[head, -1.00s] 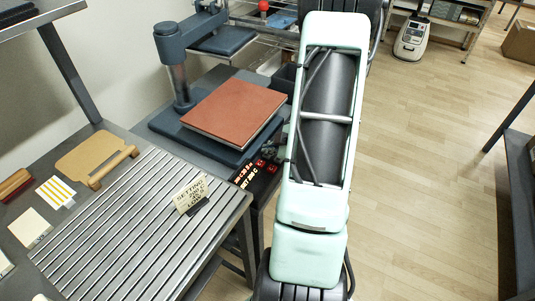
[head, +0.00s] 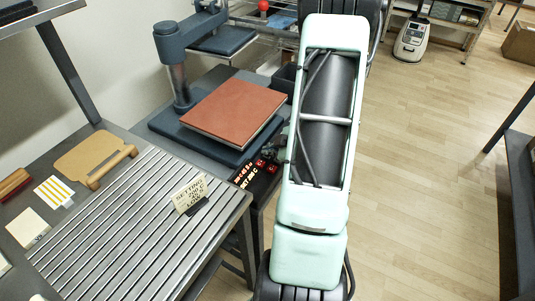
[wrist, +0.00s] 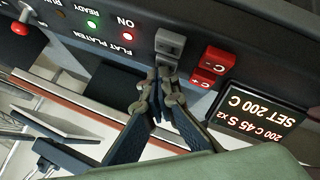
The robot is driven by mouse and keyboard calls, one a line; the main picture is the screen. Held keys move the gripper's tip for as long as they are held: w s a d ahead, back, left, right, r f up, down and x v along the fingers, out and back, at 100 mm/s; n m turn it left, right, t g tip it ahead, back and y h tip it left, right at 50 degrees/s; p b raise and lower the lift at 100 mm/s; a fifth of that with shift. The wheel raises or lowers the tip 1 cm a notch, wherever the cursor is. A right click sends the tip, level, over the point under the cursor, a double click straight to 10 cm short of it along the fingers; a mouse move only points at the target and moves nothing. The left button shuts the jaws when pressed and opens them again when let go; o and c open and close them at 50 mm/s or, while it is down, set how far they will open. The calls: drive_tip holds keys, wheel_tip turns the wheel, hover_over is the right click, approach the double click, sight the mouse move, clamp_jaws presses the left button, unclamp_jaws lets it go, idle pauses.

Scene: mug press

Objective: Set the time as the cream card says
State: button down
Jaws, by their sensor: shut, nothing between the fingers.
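The cream card (head: 188,191) stands tilted in a dark holder on the slatted table. Its top line reads SETTING; the smaller lines are hard to read. The press's control panel (head: 258,172) is partly hidden by my arm. In the wrist view the panel is upside down: its display (wrist: 262,118) reads "SET 200 C" and "200 C 45 S x2". Red C buttons (wrist: 211,68) sit beside the display, with grey buttons (wrist: 170,43) next to them. My gripper (wrist: 161,82) is shut and empty, its tips at the lower grey button; I cannot tell if they touch it.
A lit green READY lamp (wrist: 92,23), a red ON lamp and a red knob (wrist: 20,28) are on the panel. A red-brown platen (head: 235,110) is on the press. A tan board (head: 90,158) and a striped card (head: 54,192) lie left. The floor at right is open.

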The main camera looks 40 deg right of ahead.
drive_tip(key=shift+r+p, duration=0.85)
drive_tip(key=shift+r, duration=0.15)
wheel_tip(320, 180, up, 5)
drive_tip(key=p, duration=0.4)
drive_tip(key=shift+p, duration=0.4)
idle(1.1)
